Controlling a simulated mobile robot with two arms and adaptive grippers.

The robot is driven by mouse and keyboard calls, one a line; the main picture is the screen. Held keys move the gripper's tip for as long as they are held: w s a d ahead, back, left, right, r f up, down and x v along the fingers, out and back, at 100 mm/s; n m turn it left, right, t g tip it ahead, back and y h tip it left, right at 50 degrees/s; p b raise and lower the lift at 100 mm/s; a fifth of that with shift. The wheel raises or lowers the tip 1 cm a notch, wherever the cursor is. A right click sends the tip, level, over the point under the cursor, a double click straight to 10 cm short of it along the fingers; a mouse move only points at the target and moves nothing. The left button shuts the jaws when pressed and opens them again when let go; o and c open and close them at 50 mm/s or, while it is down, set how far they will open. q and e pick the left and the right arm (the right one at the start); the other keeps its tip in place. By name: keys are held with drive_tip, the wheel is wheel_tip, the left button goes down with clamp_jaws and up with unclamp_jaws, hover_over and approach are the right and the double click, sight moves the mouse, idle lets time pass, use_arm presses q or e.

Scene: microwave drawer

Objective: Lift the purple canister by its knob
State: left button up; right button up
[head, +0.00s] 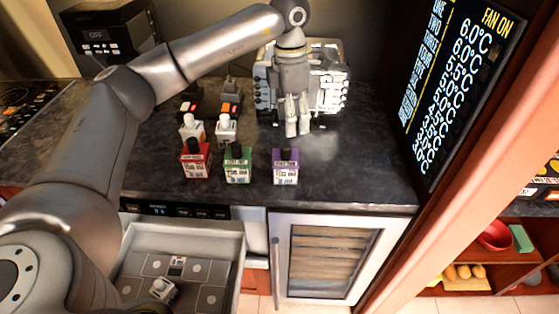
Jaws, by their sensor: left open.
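The purple canister (285,169) stands upright on the dark counter (340,180), near its front edge, with a dark knob on top. A white label covers part of its front. My left gripper (298,130) points down above and just behind the canister in the picture. Its fingers are close together, and no object shows between them. It looks apart from the canister's knob, though the depth gap is hard to judge. My right gripper is not in view.
A green canister (237,166) and a red canister (195,162) stand left of the purple one, with white-topped canisters behind. A white rack-like appliance (335,85) stands behind my gripper. An open drawer (215,270) juts out below the counter. Counter right of the purple canister is clear.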

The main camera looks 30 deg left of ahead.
sight(286, 146)
use_arm(q)
drive_tip(key=shift+a+r+y, duration=0.15)
drive_tip(key=shift+a+r, duration=0.05)
drive_tip(key=shift+a, duration=0.25)
drive_tip(key=shift+a+r+y, duration=0.15)
drive_tip(key=shift+a+r, duration=0.05)
drive_tip(key=shift+a, duration=0.25)
drive_tip(key=shift+s+a+f, duration=0.1)
drive_tip(key=shift+a+f, duration=0.1)
drive_tip(key=shift+f, duration=0.05)
wheel_tip(286, 146, down, 5)
drive_tip(key=shift+d+r+p, duration=0.15)
drive_tip(key=shift+r+p, duration=0.05)
drive_tip(key=shift+p, duration=0.5)
drive_tip(key=shift+s+d+f+p, duration=0.1)
drive_tip(key=shift+f+p, duration=0.3)
drive_tip(key=shift+f, duration=0.1)
drive_tip(key=f, duration=0.1)
drive_tip(key=f+p, duration=0.1)
drive_tip(key=f, duration=0.1)
drive_tip(key=shift+s+d+f+p, duration=0.15)
drive_tip(key=shift+d+f+p, duration=0.05)
drive_tip(key=shift+d+p, duration=0.15)
drive_tip(key=shift+a+f, duration=0.1)
drive_tip(key=shift+f, duration=0.45)
clamp_jaws()
